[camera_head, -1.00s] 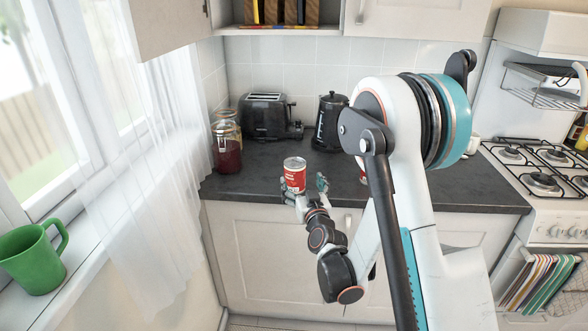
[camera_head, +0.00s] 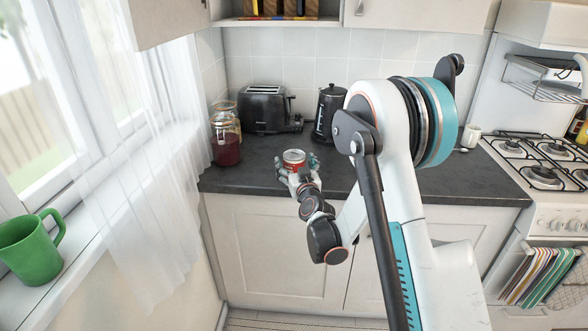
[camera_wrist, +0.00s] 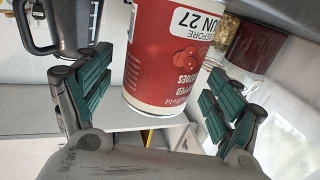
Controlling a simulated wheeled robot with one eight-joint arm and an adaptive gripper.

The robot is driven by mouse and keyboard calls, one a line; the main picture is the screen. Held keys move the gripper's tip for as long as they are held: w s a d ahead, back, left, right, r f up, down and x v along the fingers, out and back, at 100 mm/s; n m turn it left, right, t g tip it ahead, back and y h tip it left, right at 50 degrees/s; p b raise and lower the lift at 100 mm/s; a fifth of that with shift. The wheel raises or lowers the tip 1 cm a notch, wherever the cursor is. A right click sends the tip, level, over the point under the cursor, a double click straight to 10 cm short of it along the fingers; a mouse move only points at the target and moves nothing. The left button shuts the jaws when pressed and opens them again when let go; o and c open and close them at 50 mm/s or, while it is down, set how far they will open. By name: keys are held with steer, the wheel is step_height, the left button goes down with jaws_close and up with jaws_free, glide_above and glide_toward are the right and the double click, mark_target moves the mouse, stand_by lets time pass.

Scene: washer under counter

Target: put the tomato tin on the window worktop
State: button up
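The tomato tin (camera_head: 294,158) is red and white with a silver top. It stands upright on the dark worktop (camera_head: 240,177) near its front edge, right of the curtained window. My gripper (camera_head: 298,170) is at the tin from the front, and its hand hides the lower part in the head view. In the wrist view the tin (camera_wrist: 168,55) stands between my two green-padded fingers (camera_wrist: 160,100). The fingers are spread, with a narrow gap at the left one; contact at the right one is unclear.
A jar of dark red contents (camera_head: 226,148), a black toaster (camera_head: 265,109) and a black kettle (camera_head: 329,113) stand behind the tin. A green mug (camera_head: 31,247) is on the window sill. A white mug (camera_head: 471,137) and gas hob (camera_head: 543,174) are at right.

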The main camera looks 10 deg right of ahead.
steer(key=c, duration=1.5)
